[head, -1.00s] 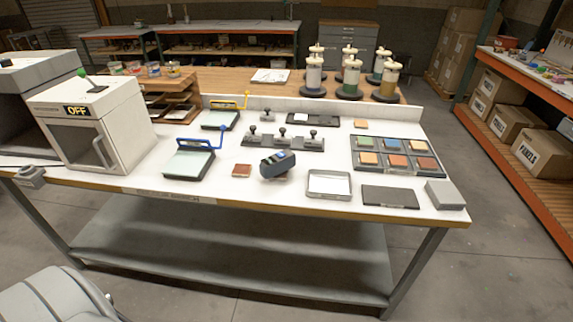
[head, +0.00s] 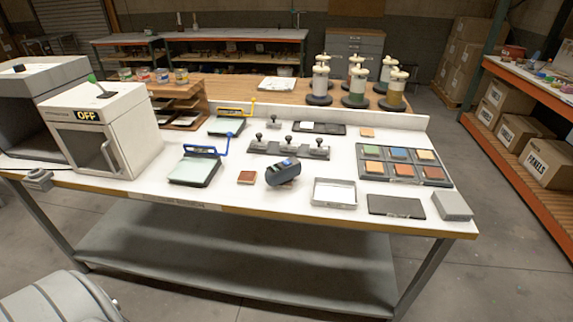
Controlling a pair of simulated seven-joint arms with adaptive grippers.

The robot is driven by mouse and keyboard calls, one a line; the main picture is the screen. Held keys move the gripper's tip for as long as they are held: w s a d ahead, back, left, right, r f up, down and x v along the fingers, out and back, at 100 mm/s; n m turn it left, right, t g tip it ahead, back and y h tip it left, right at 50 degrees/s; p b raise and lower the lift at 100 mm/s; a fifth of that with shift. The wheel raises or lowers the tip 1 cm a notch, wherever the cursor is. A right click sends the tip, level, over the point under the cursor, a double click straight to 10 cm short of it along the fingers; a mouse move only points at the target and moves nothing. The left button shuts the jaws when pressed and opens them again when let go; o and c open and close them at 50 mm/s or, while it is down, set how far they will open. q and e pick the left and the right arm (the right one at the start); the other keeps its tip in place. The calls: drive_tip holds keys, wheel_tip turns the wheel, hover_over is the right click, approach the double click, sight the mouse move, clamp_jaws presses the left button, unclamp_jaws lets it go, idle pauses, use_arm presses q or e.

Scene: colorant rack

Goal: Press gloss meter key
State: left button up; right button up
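Neither of my grippers is in the head view.
An empty shallow tray (head: 334,203), a dark flat plate (head: 396,206) and a grey block (head: 452,205) lie to the right. A blue-handled board (head: 195,170) and a white cabinet marked OFF (head: 130,131) stand left. A rack of coloured tiles (head: 401,182) lies behind.

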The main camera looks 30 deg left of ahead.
use_arm(q)
drive_tip(key=shift+c, duration=0.3)
clamp_jaws()
idle(0.5)
idle(1.1)
